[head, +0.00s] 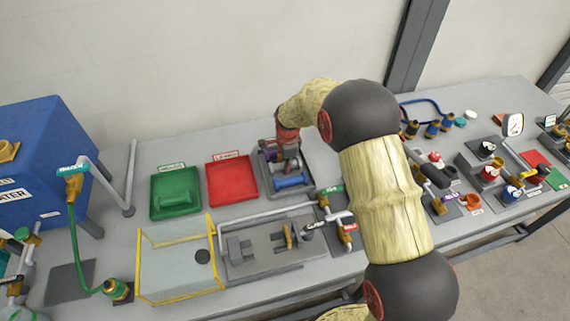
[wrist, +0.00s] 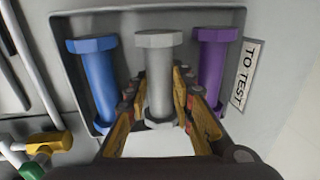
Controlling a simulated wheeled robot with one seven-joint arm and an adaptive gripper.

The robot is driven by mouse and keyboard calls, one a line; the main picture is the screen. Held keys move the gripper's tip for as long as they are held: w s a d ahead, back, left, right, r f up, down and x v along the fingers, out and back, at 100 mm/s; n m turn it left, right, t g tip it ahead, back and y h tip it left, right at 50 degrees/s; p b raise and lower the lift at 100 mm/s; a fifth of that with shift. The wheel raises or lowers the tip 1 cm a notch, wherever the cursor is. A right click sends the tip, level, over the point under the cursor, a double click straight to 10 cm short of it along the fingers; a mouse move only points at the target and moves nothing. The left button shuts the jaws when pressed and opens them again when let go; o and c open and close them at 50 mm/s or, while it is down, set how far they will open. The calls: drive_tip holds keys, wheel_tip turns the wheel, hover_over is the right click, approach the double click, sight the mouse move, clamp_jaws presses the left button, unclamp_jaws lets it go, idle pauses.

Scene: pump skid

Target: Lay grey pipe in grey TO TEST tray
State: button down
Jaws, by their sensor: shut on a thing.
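The grey pipe (wrist: 158,78), with hexagonal ends, lies between a blue pipe (wrist: 97,80) and a purple pipe (wrist: 212,80) in the wrist view. My gripper (wrist: 160,98) is shut on the grey pipe, with a finger on each side. The pipe is within the outline of the grey TO TEST tray (wrist: 66,24); whether it touches the tray floor I cannot tell. In the head view my gripper (head: 287,145) is over the tray (head: 308,187), and the blue pipe (head: 291,181) shows at the near side. My arm and gripper hide most of the grey pipe there.
A red tray (head: 232,192) and a green tray (head: 163,205) with a green thing in it stand to the left. A clear yellow-edged box (head: 160,262) and a grey fixture (head: 262,262) are in front. Valves and hoses crowd the right bench.

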drive_tip(key=shift+f, duration=0.1)
drive_tip(key=c, duration=1.6)
unclamp_jaws()
drive_tip(key=shift+o, duration=0.7)
wheel_tip(320, 180, up, 12)
drive_tip(key=s, duration=0.2)
drive_tip(key=shift+d, duration=0.15)
drive_tip(key=shift+f+n, duration=0.1)
drive_tip(key=shift+n, duration=0.2)
